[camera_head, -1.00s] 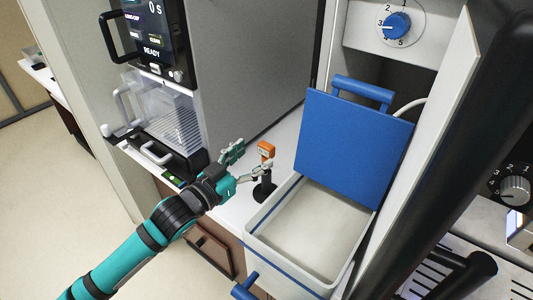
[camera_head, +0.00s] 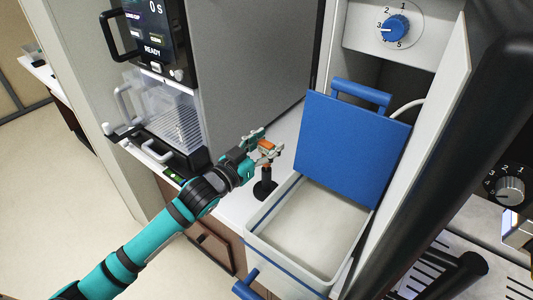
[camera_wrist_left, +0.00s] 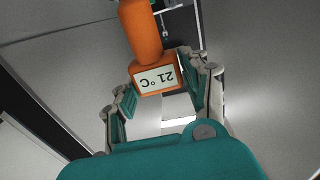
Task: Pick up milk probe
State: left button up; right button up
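The milk probe (camera_head: 267,146) is orange, at the top of a small black stand (camera_head: 264,189) on the white counter. My left gripper (camera_head: 263,145) is at the probe, with a finger on either side of its head. In the left wrist view the probe (camera_wrist_left: 141,32) lies between the spread fingers of the gripper (camera_wrist_left: 160,90), its display reading 21 °C upside down. The fingers look open; whether either pad touches the probe I cannot tell. The probe's lower end is hidden. My right gripper is not in view.
A pale bin (camera_head: 312,225) with a raised blue lid (camera_head: 352,150) stands right of the stand. A machine with a clear-fronted compartment (camera_head: 160,110) is at the left. A grey panel (camera_head: 250,75) rises behind. Bare counter (camera_head: 236,207) shows left of the bin.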

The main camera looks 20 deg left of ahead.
pick_arm(q)
jog(key=c, duration=0.7)
